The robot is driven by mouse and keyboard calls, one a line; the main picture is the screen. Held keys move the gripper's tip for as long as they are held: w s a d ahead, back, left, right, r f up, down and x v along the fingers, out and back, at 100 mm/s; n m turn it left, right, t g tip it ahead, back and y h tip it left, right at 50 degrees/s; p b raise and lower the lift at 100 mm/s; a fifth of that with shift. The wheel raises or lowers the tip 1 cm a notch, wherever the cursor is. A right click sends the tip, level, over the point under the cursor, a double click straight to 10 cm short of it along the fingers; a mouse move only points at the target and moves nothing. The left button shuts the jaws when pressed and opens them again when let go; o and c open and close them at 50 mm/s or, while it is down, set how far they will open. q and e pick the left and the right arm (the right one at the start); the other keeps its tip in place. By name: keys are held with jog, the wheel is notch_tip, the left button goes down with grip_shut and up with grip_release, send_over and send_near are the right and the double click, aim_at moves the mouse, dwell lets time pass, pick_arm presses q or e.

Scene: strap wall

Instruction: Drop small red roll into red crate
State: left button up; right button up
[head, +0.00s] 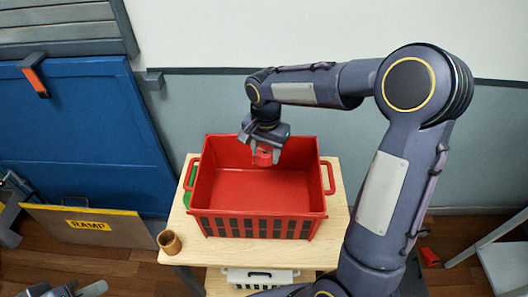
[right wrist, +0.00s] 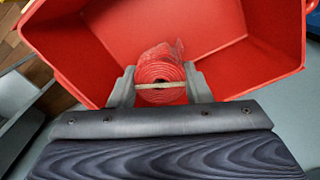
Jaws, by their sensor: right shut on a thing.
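The small red roll (right wrist: 160,75) is pinched between the two grey fingers of my right gripper (right wrist: 160,88), with a pale band across its end. In the head view the roll (head: 264,155) hangs below my right gripper (head: 265,147), over the back part of the red crate's opening. The red crate (head: 255,226) stands on a light wooden table, open at the top, and its visible floor is bare. It also shows in the right wrist view (right wrist: 245,80), around and behind the roll. My left gripper (head: 72,290) is only partly in view at the bottom left edge.
A small brown cup (head: 169,242) stands at the table's (head: 184,251) front left corner. A green thing (head: 189,180) shows beside the crate's left wall. A white crate (head: 260,276) sits on the lower shelf. A board marked RAMP (head: 95,226) is at left.

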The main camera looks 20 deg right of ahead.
notch_tip(320, 180, down, 5)
jog(key=b, duration=0.3)
jog(key=shift+f, duration=0.2)
jog(key=o, duration=1.1)
jog(key=shift+c, duration=0.2)
notch_tip(320, 180, up, 8)
jog(key=shift+f+b, duration=0.2)
jog(key=shift+b, duration=0.3)
jog(key=shift+r, duration=0.1)
